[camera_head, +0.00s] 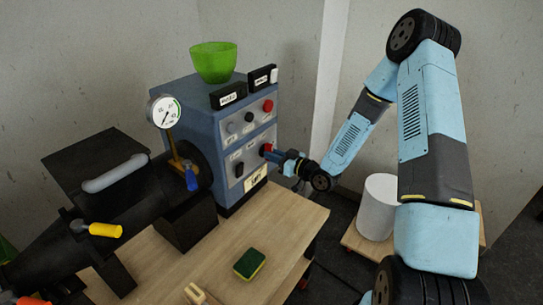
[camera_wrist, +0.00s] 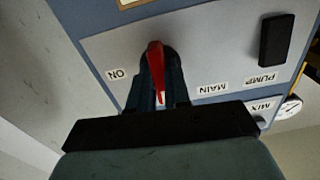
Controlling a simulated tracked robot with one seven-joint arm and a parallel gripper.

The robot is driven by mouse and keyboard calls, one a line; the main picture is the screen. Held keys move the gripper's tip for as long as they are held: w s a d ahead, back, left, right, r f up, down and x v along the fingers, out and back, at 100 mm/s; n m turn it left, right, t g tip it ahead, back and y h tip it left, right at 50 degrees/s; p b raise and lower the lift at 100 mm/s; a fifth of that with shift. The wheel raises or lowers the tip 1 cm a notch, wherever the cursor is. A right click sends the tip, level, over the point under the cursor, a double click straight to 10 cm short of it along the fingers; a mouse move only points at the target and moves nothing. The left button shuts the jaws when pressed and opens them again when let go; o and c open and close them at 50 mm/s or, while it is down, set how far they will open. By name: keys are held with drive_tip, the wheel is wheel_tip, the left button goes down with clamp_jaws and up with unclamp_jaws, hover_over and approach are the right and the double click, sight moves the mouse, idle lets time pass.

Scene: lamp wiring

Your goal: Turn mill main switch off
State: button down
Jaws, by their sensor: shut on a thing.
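The mill's main switch is a red knob (camera_head: 267,148) on the lower grey panel of the blue control box (camera_head: 185,92). In the wrist view the red handle (camera_wrist: 156,62) stands between the two dark fingers of my gripper (camera_wrist: 161,88). It points roughly up and down in that picture. In the head view my gripper (camera_head: 271,154) reaches the panel from the right and is shut on the knob. Its fingers partly hide the switch.
A black PUMP switch (camera_wrist: 276,40) sits beside the main switch. A green bowl (camera_head: 213,62) and black labelled blocks stand on the box. The black mill (camera_head: 110,200), a gauge (camera_head: 164,112) and a sponge (camera_head: 249,264) are nearby. A white cylinder (camera_head: 378,207) stands right.

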drive_tip(key=shift+w+r+n, duration=0.25)
drive_tip(key=shift+n, duration=0.25)
drive_tip(key=c, duration=1.1)
unclamp_jaws()
drive_tip(key=shift+a, duration=0.15)
drive_tip(key=shift+f, duration=0.15)
drive_tip(key=shift+s, duration=0.1)
drive_tip(key=v, duration=1.3)
drive_tip(key=shift+s+d+f, duration=0.1)
drive_tip(key=shift+s+d, duration=0.1)
drive_tip(key=shift+d, duration=0.15)
drive_tip(key=shift+w, duration=0.1)
